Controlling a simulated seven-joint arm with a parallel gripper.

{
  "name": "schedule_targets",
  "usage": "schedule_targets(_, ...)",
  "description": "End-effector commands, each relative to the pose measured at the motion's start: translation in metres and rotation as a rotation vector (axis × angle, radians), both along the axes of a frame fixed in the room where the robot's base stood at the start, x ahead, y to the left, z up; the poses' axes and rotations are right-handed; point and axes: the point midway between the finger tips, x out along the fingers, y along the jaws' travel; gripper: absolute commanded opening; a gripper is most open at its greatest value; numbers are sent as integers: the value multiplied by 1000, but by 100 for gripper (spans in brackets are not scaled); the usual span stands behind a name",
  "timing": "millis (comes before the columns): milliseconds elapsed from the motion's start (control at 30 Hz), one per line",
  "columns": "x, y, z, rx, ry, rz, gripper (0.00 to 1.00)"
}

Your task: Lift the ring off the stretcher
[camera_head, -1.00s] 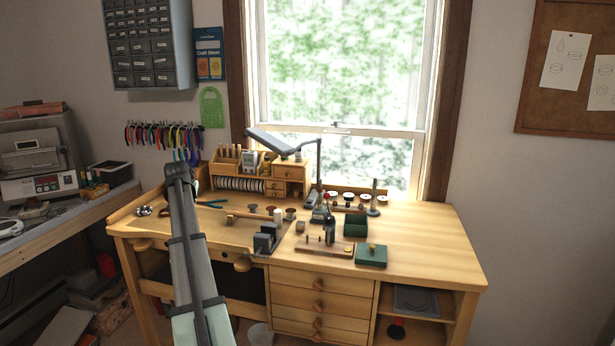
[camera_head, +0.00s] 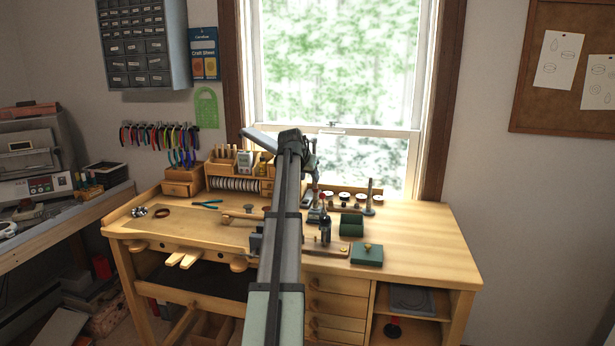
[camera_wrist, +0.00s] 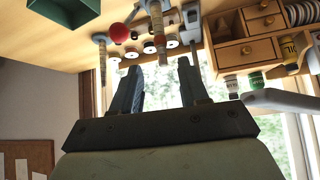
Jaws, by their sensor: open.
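My gripper (camera_wrist: 161,66) is open, with its two dark fingers spread and nothing seen between their tips. In the wrist view, a red ball knob (camera_wrist: 118,32) and a narrow banded post (camera_wrist: 160,46) show beyond the fingers; they appear to belong to the stretcher. The post lines up with the gap between the fingers but looks farther off. I cannot make out the ring clearly on it. In the head view, the stretcher's grey base (camera_head: 314,216) stands on the bench, partly beside my arm. My gripper (camera_head: 297,138) is above the back of the bench, seen from behind.
A tapered mandrel (camera_head: 370,196) stands right of several spools. A dark bottle (camera_head: 325,230), a green open box (camera_head: 351,225) and a green block (camera_head: 367,254) are in front. The drawer organizer (camera_head: 183,183) is at the back left. The bench's right side (camera_head: 430,240) is clear.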

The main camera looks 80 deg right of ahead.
Motion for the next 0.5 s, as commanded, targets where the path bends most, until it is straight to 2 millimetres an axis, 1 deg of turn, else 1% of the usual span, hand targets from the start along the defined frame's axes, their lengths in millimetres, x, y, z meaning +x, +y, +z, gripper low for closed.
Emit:
schedule_targets(267,-1,-6,-7,1,1,-1,44)
schedule_targets(500,-2,-17,-20,1,0,1,44)
